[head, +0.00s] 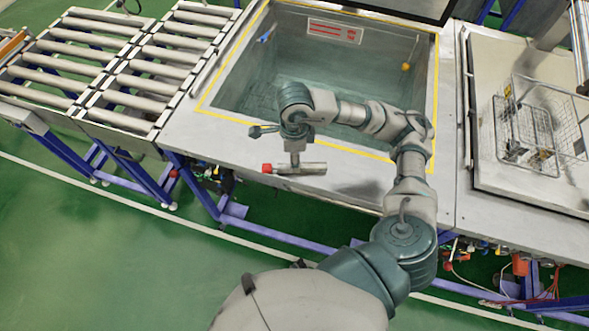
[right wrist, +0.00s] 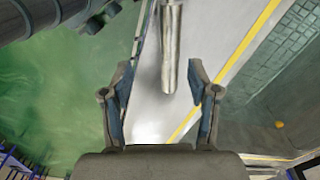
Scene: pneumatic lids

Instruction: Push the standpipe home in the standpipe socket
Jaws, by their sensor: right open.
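A metal pipe fitting (head: 308,169) with a red end (head: 267,168) shows at the front rim of the tank bench, and a short upright part (head: 294,158) rises from it. I cannot tell which part is the standpipe and which is the socket. In the right wrist view a bare metal pipe (right wrist: 170,50) comes in from the top and ends near the fingertips. My right gripper (head: 290,144) is just above the fitting; in the wrist view its fingers (right wrist: 163,78) are apart, one on each side of the pipe's end. My left gripper is out of view.
The open tank (head: 185,125) with a yellow border lies behind the fitting. A roller conveyor (head: 120,65) stands at left. A wire basket (head: 540,125) rests on the right-hand bench. The bench's front strip looks clear to the right.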

